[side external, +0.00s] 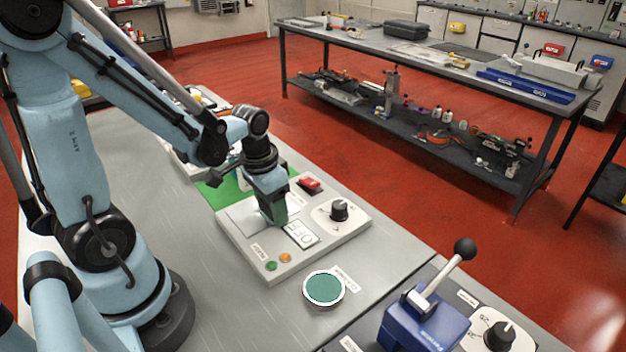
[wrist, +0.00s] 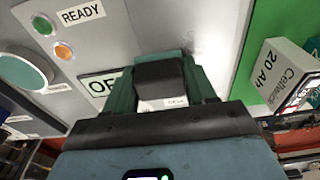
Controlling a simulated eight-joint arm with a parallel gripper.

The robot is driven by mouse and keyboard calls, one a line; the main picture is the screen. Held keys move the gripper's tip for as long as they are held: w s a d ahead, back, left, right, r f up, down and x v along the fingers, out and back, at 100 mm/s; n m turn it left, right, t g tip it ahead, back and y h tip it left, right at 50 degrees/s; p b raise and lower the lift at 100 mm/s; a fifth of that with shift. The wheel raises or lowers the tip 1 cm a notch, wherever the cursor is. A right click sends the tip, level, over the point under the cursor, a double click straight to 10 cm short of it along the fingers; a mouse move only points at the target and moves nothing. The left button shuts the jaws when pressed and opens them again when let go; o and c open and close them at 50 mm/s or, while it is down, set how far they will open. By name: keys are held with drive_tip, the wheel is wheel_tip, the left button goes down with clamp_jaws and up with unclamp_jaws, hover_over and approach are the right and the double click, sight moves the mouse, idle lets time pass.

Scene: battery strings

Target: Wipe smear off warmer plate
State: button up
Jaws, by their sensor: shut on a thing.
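The warmer plate (side external: 246,215) is a pale flat plate on the light-grey warmer unit (side external: 237,248). In the wrist view its grey surface (wrist: 222,18) shows a faint dark smudge (wrist: 190,46) just beyond my fingertips. My gripper (side external: 274,220) is low over the unit, beside the OFF display (side external: 301,234). In the wrist view its green fingers (wrist: 165,82) are shut on a dark grey block (wrist: 160,76) with a pale labelled part. The block and fingers hide part of the plate and display. I cannot tell if the block touches the plate.
The unit has a red switch (side external: 311,185), a black knob (side external: 339,209) and small green and orange lights beside READY. A round green pad in a white rim (side external: 324,288) is in front. A blue lever device (side external: 425,322) stands right. A white cell box (wrist: 285,75) sits on green.

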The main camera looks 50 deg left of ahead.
drive_tip(key=a, duration=0.5)
drive_tip(key=shift+a+r, duration=0.35)
drive_tip(key=shift+a, duration=0.05)
drive_tip(key=shift+a+f, duration=0.3)
drive_tip(key=shift+a, duration=0.3)
wheel_tip(320, 180, up, 3)
drive_tip(key=shift+s+d+f, duration=0.1)
wheel_tip(320, 180, up, 6)
drive_tip(key=shift+f, duration=0.25)
